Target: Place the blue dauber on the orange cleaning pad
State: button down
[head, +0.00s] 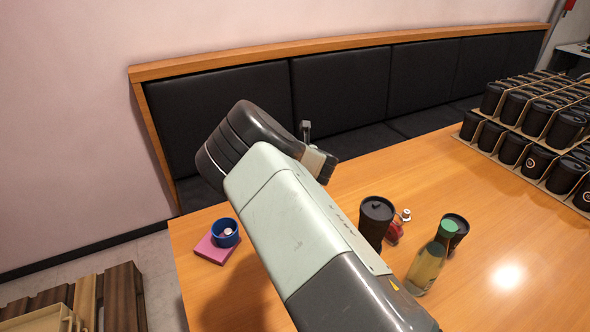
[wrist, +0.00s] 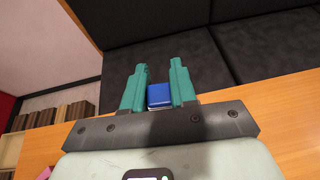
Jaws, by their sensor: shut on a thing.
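My gripper (wrist: 159,95) shows in the wrist view, its teal fingers shut on a blue block-like thing, which I take to be the blue dauber (wrist: 159,95). Only its blue upper part and a pale lower edge show. It is held above the table. In the head view my arm hides the fingers and the dauber. I see no clearly orange pad in either view. A pink square pad (head: 207,252) lies at the table's left edge, with a round blue cup (head: 225,234) with something white inside standing on it.
Racks of black cups (head: 535,125) fill the right. A black padded bench (head: 340,95) lies behind.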

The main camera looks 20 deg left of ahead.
jog(key=shift+s+d+r+h, duration=0.1)
jog(key=shift+d+r+h, duration=0.1)
jog(key=shift+h, duration=0.1)
jog(key=s+d+f+m+t+h, duration=0.2)
jog(key=s+d+m+t+h, duration=0.1)
jog(key=d+m+h, duration=0.65)
jog(key=s+d+r+m+g+h, duration=0.2)
jog(key=s+d+r+m+h, duration=0.1)
jog(key=d+m+h, duration=0.15)
jog(key=s+d+r+m+g+h, duration=0.2)
jog(key=s+d+r+m+h, duration=0.15)
jog(key=d, duration=0.25)
jog(key=shift+n, duration=0.25)
notch_tip(320, 180, down, 10)
jog(key=shift+s+d+r, duration=0.1)
jog(key=shift+s+r, duration=0.05)
jog(key=shift+r, duration=0.05)
jog(key=c, duration=0.9)
grip_release()
